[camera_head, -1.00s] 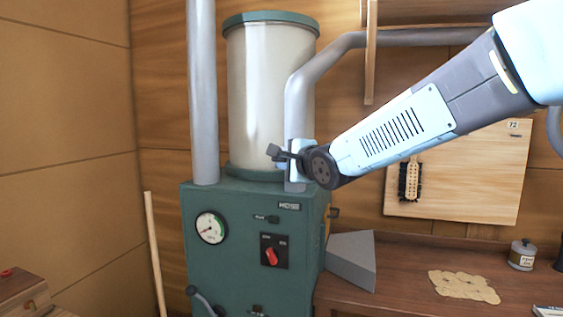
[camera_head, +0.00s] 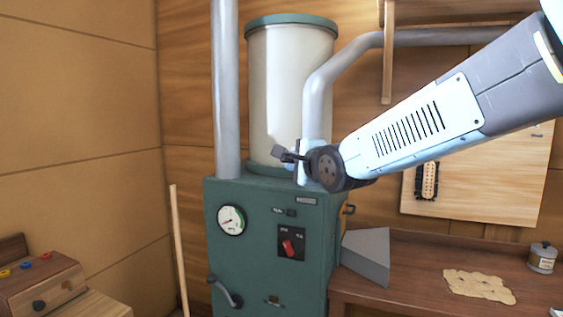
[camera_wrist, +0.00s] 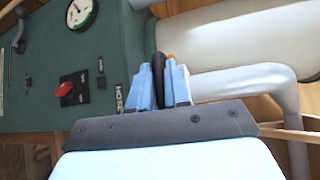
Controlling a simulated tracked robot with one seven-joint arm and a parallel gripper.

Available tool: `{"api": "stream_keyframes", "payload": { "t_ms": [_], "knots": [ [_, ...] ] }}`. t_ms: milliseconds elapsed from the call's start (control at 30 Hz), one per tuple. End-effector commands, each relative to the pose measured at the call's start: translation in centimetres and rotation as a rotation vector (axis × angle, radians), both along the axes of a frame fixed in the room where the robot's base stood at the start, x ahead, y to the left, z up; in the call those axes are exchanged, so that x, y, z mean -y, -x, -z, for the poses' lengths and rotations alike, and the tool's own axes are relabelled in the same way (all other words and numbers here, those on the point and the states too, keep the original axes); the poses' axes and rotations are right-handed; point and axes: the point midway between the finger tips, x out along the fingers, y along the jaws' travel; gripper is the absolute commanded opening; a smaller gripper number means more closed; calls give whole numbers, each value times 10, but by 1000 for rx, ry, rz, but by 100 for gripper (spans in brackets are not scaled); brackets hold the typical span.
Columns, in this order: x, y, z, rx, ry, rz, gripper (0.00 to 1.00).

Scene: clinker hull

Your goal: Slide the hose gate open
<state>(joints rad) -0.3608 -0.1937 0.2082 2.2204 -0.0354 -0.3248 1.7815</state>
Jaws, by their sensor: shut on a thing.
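The grey hose pipe (camera_head: 317,95) bends down onto the top of the green machine (camera_head: 262,245), beside its HOSE label (camera_head: 306,201). My gripper (camera_wrist: 160,88) is shut on a thin black piece, seemingly the hose gate's handle (camera_wrist: 158,64), between its blue fingers in the wrist view. A small orange bit shows just beyond the fingers. In the head view my gripper (camera_head: 302,176) is at the foot of the pipe. The arm and wrist hide most of the gate there, so how far it is open cannot be seen.
A cream cylinder (camera_head: 286,90) stands on the machine, with a grey upright pipe (camera_head: 226,95) left of it. The front has a gauge (camera_head: 231,220) and a red switch (camera_head: 288,248). A grey wedge (camera_head: 367,255) stands on the bench (camera_head: 410,280) at right.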

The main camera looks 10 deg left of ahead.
Motion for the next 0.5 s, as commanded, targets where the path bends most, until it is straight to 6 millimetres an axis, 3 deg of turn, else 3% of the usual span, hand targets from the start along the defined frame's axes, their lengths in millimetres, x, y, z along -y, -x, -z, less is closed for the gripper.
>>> {"api": "stream_keyframes", "payload": {
  "t_ms": [400,433,500],
  "knots": [
    [6,1,7,-13,8,13,0],
    [6,1,6,-13,8,13,20],
    [6,1,6,-11,7,13,26]
  ]
}}
